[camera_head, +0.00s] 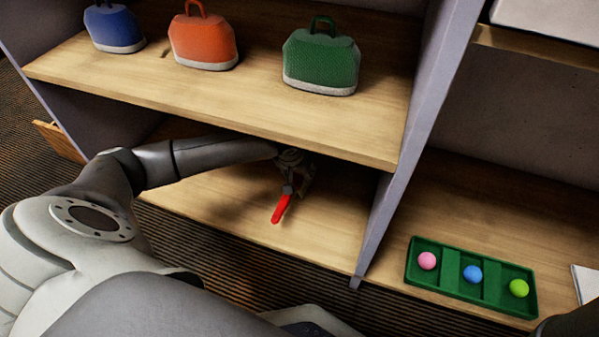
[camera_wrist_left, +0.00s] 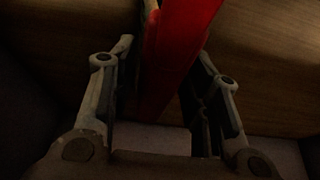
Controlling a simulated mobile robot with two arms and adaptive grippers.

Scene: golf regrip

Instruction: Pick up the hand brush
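The hand brush shows as a red handle (camera_head: 282,208) on the lower shelf in the head view, pointing toward the shelf's front edge. My left gripper (camera_head: 297,180) is at the handle's far end, and the brush head is not visible behind it. In the left wrist view the red handle (camera_wrist_left: 172,55) lies between the two fingers of the left gripper (camera_wrist_left: 165,55). The fingers stand apart on either side of it. It is too dark to tell whether they press on it. My right gripper is not in view.
Blue (camera_head: 114,28), orange (camera_head: 203,41) and green (camera_head: 321,60) bags stand on the shelf board (camera_head: 250,112) above my left arm. An upright panel (camera_head: 415,130) divides off the right bay. There, a green tray (camera_head: 450,267) holds pink, blue and green balls. The lower shelf's front is clear.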

